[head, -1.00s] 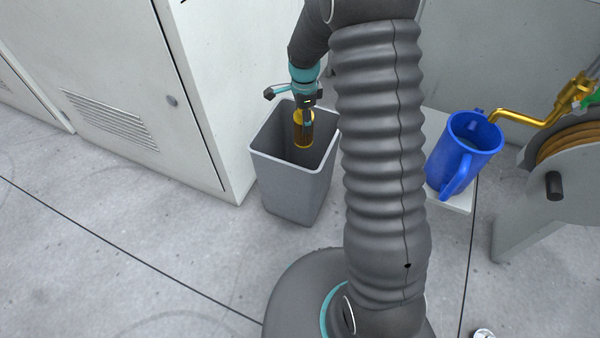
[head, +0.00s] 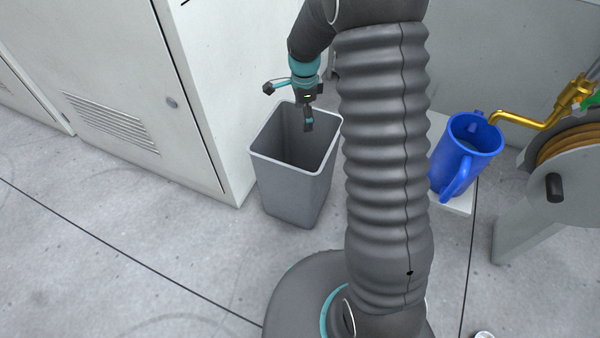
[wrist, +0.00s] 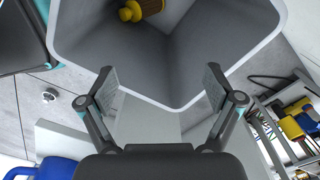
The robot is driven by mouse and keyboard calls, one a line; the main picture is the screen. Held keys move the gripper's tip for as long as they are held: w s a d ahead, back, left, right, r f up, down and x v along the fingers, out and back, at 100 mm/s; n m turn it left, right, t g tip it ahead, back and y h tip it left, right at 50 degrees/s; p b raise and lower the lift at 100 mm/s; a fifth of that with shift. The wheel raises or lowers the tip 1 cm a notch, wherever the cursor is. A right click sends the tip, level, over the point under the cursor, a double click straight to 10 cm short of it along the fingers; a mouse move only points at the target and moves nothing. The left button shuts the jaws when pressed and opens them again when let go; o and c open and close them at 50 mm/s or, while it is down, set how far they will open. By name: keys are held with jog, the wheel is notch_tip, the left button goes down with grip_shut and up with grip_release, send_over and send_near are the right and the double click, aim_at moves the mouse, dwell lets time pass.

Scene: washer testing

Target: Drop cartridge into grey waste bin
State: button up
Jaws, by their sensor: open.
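The grey waste bin (head: 292,191) stands on the floor beside a white cabinet. My gripper (head: 308,122) is over the bin's opening in the head view, pointing down. In the wrist view my gripper (wrist: 160,88) is open, with its two fingers spread and nothing between them. The cartridge (wrist: 140,9), with a yellow end and a brown body, shows inside the bin (wrist: 190,50) at the top of the wrist view, partly cut off by the frame. The cartridge is hidden in the head view.
The white cabinet (head: 205,100) stands close to the bin's left. A blue jug (head: 462,155) sits on a white ledge to the right, under a brass tap (head: 530,120). A hose reel (head: 575,165) is at the far right. The floor at front left is clear.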

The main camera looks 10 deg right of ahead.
notch_tip(320, 180, up, 9)
jog(key=shift+r, duration=0.2)
dwell(0.6)
